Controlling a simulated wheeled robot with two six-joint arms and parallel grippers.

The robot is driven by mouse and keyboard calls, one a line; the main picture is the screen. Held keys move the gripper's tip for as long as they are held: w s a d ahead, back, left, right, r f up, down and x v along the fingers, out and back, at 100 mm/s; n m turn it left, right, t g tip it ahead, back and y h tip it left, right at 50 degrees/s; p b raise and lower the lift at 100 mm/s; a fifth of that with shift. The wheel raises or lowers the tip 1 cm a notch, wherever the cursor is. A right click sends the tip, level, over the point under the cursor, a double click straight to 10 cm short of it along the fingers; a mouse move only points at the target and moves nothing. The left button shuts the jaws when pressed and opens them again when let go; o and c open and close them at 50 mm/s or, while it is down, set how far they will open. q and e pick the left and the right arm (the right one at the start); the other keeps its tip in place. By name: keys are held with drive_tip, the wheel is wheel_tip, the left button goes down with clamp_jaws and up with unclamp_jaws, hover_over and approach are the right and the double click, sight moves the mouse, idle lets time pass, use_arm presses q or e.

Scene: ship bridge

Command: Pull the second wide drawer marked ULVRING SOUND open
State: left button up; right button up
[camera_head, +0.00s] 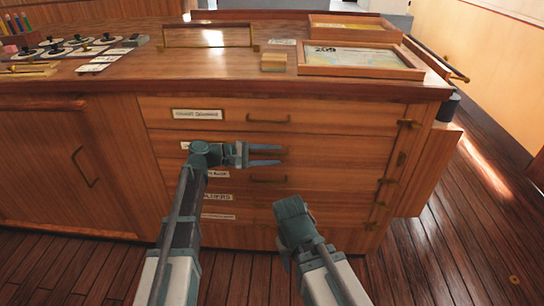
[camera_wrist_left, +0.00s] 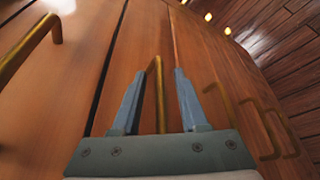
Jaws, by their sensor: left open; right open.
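The second wide drawer (camera_head: 330,151) is in the brown wooden cabinet, its front flush with the drawers above and below. Its pale label (camera_head: 184,146) is mostly hidden by my left wrist, so I cannot read it. My left gripper (camera_head: 281,155) is open in front of this drawer, hiding most of its handle. In the left wrist view, a brass bar handle (camera_wrist_left: 158,80) stands between the two open fingers (camera_wrist_left: 160,72), with visible gaps beside it. My right gripper (camera_head: 291,208) is lower, before the lower drawers; its fingers are hard to make out.
The top drawer handle (camera_head: 268,119) is just above and the third drawer handle (camera_head: 268,180) just below. Brass latches (camera_head: 386,181) line the cabinet's right side. The chart tray (camera_head: 358,60) lies on top. The plank floor (camera_head: 450,235) at right is clear.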

use_arm(q)
clamp_jaws()
idle(1.4)
